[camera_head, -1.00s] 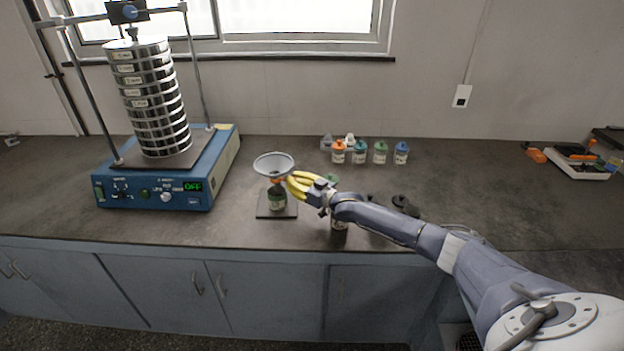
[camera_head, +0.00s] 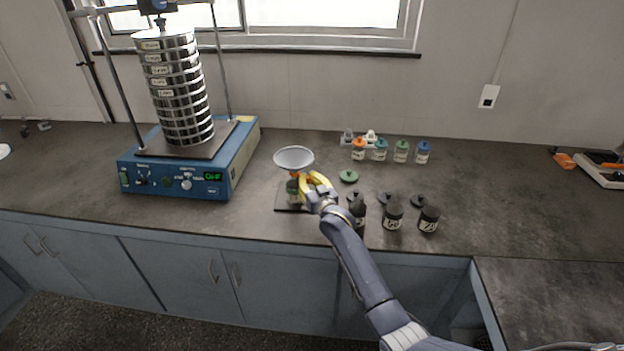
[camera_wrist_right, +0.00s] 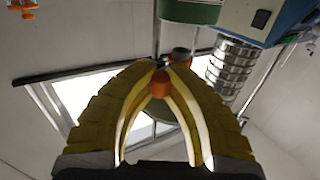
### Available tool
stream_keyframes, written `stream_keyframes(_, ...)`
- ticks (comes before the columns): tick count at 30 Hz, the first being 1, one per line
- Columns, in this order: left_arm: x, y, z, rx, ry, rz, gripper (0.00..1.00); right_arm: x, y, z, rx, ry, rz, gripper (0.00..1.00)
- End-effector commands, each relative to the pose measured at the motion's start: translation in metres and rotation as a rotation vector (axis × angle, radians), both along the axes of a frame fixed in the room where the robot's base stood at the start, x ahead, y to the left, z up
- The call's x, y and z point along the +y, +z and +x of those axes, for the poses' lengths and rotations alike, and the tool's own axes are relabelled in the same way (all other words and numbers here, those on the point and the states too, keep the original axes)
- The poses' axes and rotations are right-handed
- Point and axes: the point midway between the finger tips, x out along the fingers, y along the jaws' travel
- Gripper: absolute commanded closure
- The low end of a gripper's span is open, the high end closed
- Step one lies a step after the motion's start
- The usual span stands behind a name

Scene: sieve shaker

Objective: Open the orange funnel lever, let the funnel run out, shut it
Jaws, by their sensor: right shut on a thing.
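The grey funnel (camera_head: 294,158) stands above a small jar (camera_head: 292,189) on a dark plate (camera_head: 283,205). The orange lever (camera_wrist_right: 160,86) sits below the funnel cone and shows between my right fingers in the right wrist view. My right gripper (camera_head: 305,180) has yellow fingers. They are closed in around the lever, with their tips beside the funnel stem. The fingers hide most of the lever in the head view. Whether any material is in the funnel cannot be told. The left gripper is in neither view.
A blue sieve shaker (camera_head: 238,165) with stacked sieves stands at the left. Dark bottles (camera_head: 392,214) and black lids stand right of my gripper. A green lid (camera_head: 349,177) lies behind them. Small colour-capped jars (camera_head: 401,152) line the back. The bench between shaker and plate is clear.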

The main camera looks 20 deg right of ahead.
Motion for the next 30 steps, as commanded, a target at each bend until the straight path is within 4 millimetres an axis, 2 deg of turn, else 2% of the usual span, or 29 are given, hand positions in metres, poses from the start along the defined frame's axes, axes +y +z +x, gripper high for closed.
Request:
stream_keyframes(1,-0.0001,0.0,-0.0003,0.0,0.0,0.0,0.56,0.0027,0.0055,0.0003,-0.01,-0.011,0.006,1.0)
stream_keyframes(25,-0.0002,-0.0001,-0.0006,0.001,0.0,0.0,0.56,0.004,0.0063,-0.0013,-0.011,-0.066,0.001,1.0)
stream_keyframes(26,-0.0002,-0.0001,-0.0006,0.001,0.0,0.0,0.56,0.004,0.0064,-0.0012,-0.011,-0.066,0.001,0.89)
stream_keyframes(30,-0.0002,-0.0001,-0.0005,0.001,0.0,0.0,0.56,0.0042,0.005,-0.0014,-0.009,-0.066,0.001,0.73)
